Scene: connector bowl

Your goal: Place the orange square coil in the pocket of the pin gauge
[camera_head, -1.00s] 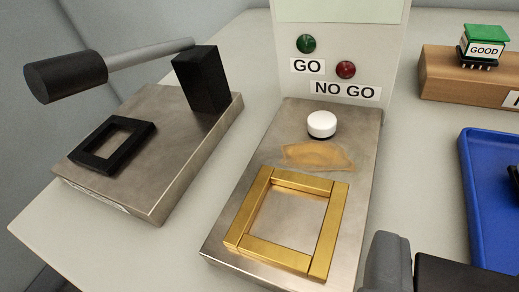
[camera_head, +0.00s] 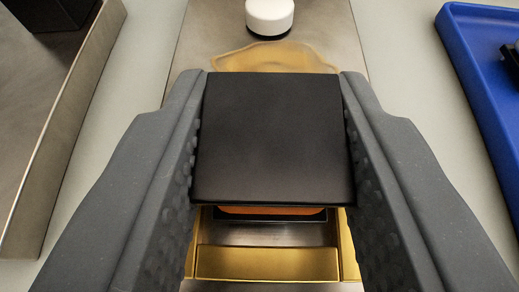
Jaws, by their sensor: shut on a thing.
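My gripper (camera_head: 272,100) is shut on a square part with a flat black top, one grey textured finger on each side. An orange strip of the orange square coil (camera_head: 270,210) shows under the near edge of the black top. The part is over the pocket of the pin gauge (camera_head: 335,30), a steel block with a brass frame (camera_head: 267,263) around the pocket. The near brass bar and parts of the side bars show. The part and fingers hide the rest of the pocket, and I cannot tell whether the coil touches it.
A white button (camera_head: 270,15) stands on the gauge behind the part, with a tan smear (camera_head: 275,55) before it. A blue tray (camera_head: 480,85) is on the right.

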